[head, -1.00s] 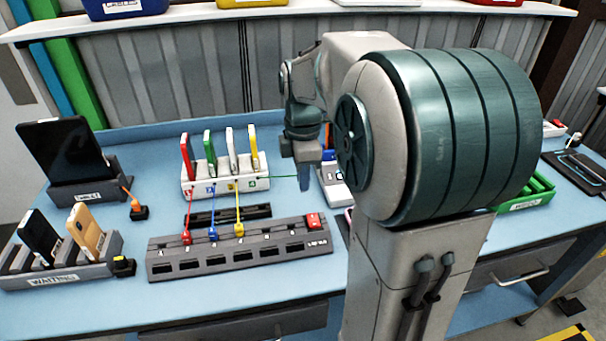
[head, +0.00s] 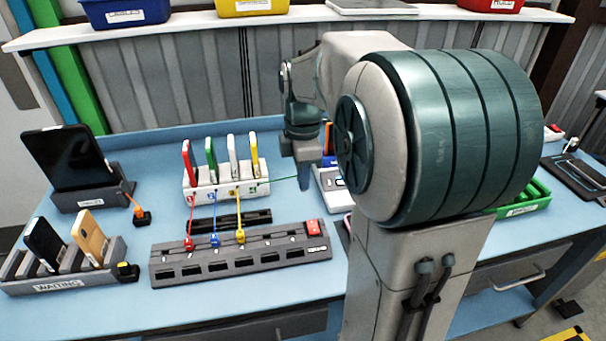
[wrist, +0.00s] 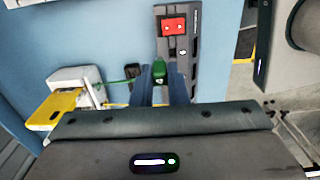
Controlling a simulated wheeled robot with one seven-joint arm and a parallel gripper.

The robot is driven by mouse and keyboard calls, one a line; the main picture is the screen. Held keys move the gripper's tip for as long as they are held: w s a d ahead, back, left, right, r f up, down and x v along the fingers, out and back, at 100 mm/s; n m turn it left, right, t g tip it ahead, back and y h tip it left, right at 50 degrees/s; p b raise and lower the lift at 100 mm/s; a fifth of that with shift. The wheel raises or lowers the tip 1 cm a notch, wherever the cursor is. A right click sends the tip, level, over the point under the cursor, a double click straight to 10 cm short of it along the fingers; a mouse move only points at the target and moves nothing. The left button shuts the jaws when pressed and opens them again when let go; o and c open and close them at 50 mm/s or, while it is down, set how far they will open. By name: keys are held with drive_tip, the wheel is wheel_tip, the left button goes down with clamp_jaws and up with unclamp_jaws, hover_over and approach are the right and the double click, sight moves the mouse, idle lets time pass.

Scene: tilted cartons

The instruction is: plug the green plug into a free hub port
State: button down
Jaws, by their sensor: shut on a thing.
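The green plug (wrist: 159,70) sits between my gripper's fingers in the wrist view, with its green cable running left to the white phone stand (head: 212,190). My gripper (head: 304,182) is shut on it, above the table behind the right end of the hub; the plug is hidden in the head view. The dark grey hub (head: 240,262) has a row of ports and a red switch (head: 313,227) at its right end. Red (head: 189,243), blue (head: 214,240) and yellow (head: 240,236) plugs sit at its left ports. Ports farther right look free. The hub's switch end shows in the wrist view (wrist: 193,75).
A black slotted strip (head: 230,220) lies between stand and hub. A waiting rack (head: 62,272) with phones and a tablet dock (head: 92,195) stand at left. A grey-white device (head: 330,190) is right of my gripper. Bare blue table lies before the hub.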

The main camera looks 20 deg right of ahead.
drive_tip(key=shift+r+p, duration=0.35)
drive_tip(key=shift+r, duration=0.4)
drive_tip(key=shift+f, duration=0.25)
drive_tip(key=shift+f+b, duration=2.45)
drive_tip(key=shift+f, duration=0.85)
drive_tip(key=a, duration=0.9)
drive_tip(key=shift+s+a, duration=0.2)
drive_tip(key=shift+r+p, duration=0.1)
drive_tip(key=shift+p, duration=0.2)
drive_tip(key=shift+f, duration=0.2)
